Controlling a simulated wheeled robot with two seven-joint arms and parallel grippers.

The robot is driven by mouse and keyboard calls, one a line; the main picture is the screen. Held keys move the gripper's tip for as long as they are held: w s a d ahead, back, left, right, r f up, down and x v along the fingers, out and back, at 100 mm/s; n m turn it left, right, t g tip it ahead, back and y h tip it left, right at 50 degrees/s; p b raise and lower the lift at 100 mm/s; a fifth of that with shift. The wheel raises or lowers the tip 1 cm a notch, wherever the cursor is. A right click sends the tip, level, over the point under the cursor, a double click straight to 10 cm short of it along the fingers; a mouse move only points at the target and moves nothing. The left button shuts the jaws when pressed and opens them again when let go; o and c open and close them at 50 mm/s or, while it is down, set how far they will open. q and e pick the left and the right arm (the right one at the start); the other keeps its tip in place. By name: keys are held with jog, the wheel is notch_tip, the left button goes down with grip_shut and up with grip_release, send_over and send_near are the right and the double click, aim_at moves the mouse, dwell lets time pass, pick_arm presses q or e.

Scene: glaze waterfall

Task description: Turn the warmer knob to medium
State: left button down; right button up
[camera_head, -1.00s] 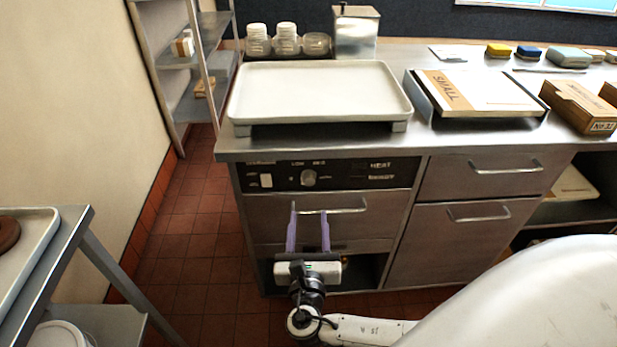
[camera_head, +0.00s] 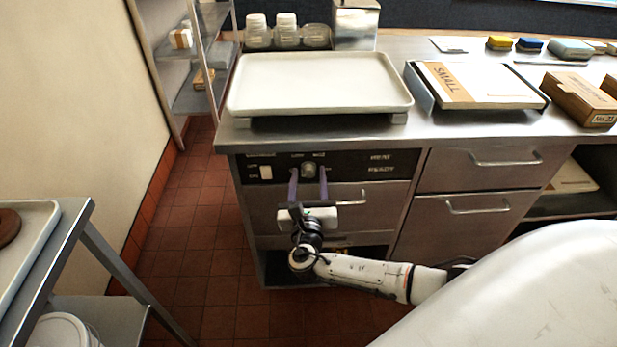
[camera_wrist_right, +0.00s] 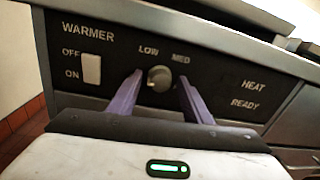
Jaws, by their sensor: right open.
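The warmer knob (camera_head: 309,170) is a round metal knob on the black control panel (camera_head: 345,168) at the counter's front. In the right wrist view the knob (camera_wrist_right: 159,78) sits between the printed words LOW and MED. Its pointer direction is too small to tell surely. My right gripper (camera_head: 308,177) is open, its two purple fingers reaching up to either side of the knob. In the right wrist view the gripper (camera_wrist_right: 158,88) has one finger left and one right of the knob, with gaps visible. My left gripper is not in view.
A white rocker switch (camera_wrist_right: 91,69) marked OFF and ON is left of the knob. A drawer handle (camera_head: 350,200) lies just below the panel. A white tray (camera_head: 320,85) rests on the counter above. A side table (camera_head: 75,225) stands at far left.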

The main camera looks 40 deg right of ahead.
jog(key=shift+c, duration=0.3)
jog(key=c, duration=1)
